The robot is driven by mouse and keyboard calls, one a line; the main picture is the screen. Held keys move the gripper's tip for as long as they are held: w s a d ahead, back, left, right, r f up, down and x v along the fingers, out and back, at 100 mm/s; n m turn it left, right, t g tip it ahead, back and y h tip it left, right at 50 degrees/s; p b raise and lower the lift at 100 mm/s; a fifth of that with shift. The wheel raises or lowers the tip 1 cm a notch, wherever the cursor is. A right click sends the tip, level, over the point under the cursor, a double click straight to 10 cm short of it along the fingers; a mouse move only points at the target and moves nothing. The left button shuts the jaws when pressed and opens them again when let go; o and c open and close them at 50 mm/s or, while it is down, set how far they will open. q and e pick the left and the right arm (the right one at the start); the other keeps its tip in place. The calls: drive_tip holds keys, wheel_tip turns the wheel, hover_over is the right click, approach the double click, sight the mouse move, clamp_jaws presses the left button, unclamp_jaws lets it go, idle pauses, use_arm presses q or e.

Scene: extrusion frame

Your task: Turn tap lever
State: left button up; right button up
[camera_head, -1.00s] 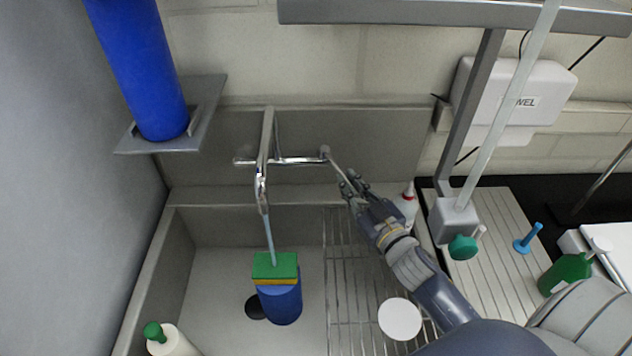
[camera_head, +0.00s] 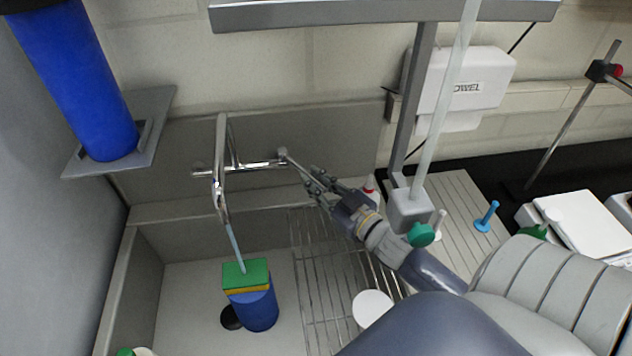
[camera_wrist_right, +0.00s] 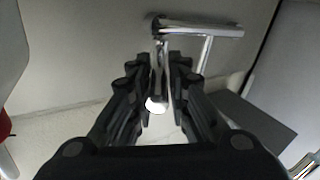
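The chrome tap (camera_head: 219,165) is on the wall behind the sink, with a thin pale-blue stream (camera_head: 235,245) running from its spout to a green and yellow sponge (camera_head: 245,273) on a blue cup. The tap lever (camera_head: 292,164) slants down and right from the right end of the tap's bar. My right gripper (camera_head: 314,182) is at the lever's free end. In the right wrist view, the lever (camera_wrist_right: 160,80) stands between the parted fingers of my right gripper (camera_wrist_right: 158,72); small gaps show on both sides. Finger contact is unclear. My left gripper is out of view.
The sink holds a blue cup (camera_head: 259,312) and a wire rack (camera_head: 312,265) with a white disc (camera_head: 372,307). A red-capped bottle (camera_head: 369,187) stands behind my right wrist. A grey stand post (camera_head: 414,100) rises to the right. A blue cylinder (camera_head: 75,85) is at upper left.

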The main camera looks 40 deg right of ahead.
drive_tip(key=shift+f, duration=0.1)
drive_tip(key=shift+s+d, duration=0.1)
drive_tip(key=s, duration=1.1)
drive_tip(key=shift+s+d, duration=0.35)
drive_tip(key=shift+s, duration=0.05)
